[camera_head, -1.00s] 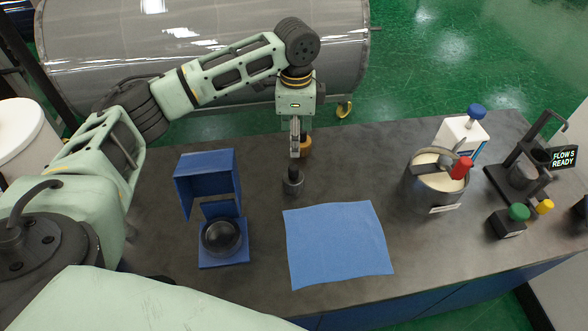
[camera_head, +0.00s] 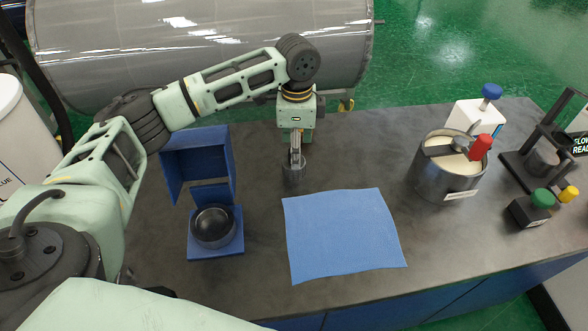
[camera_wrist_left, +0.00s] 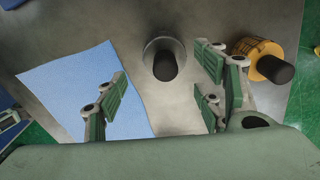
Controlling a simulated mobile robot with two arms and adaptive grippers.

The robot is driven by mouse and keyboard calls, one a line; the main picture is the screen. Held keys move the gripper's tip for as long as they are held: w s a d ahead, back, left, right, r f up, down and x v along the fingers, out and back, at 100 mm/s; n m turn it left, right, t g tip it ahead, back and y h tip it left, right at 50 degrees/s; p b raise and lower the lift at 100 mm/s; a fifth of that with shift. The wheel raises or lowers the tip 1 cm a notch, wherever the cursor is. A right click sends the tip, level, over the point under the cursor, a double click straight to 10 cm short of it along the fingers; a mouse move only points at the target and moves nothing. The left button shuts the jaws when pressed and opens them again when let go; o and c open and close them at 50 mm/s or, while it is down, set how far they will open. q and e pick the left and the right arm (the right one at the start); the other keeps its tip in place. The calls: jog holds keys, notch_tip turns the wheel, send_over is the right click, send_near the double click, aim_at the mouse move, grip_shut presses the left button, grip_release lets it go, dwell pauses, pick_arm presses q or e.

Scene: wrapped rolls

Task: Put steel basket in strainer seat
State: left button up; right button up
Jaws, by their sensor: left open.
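A small grey metal cylinder with a dark knob, seemingly the steel basket (camera_head: 293,173), stands upright on the dark counter (camera_head: 350,160). In the left wrist view the steel basket (camera_wrist_left: 152,50) shows between and beyond my finger pads. My left gripper (camera_head: 296,160) points down over it; its pads are apart and empty in the wrist view (camera_wrist_left: 165,75). I cannot tell whether the fingertips touch it. A black stand with a cup-like holder, possibly the strainer seat (camera_head: 543,162), is at the far right. My right gripper is not in view.
A yellow cylinder with a dark knob (camera_wrist_left: 248,50) stands close beside the steel basket. A blue cloth (camera_head: 342,235) lies in front. A blue holder with a black bowl (camera_head: 214,228) is left; a metal pot (camera_head: 447,185) and white bottle (camera_head: 478,117) are right.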

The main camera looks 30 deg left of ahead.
pick_arm(q)
jog(key=f, duration=0.2)
jog(key=f+p, duration=0.1)
jog(key=f, duration=0.3)
jog(key=shift+a+f, duration=0.35)
jog(key=shift+f, duration=0.05)
jog(key=shift+c, duration=0.5)
jog(key=c, duration=1.3)
jog(key=shift+o, duration=0.2)
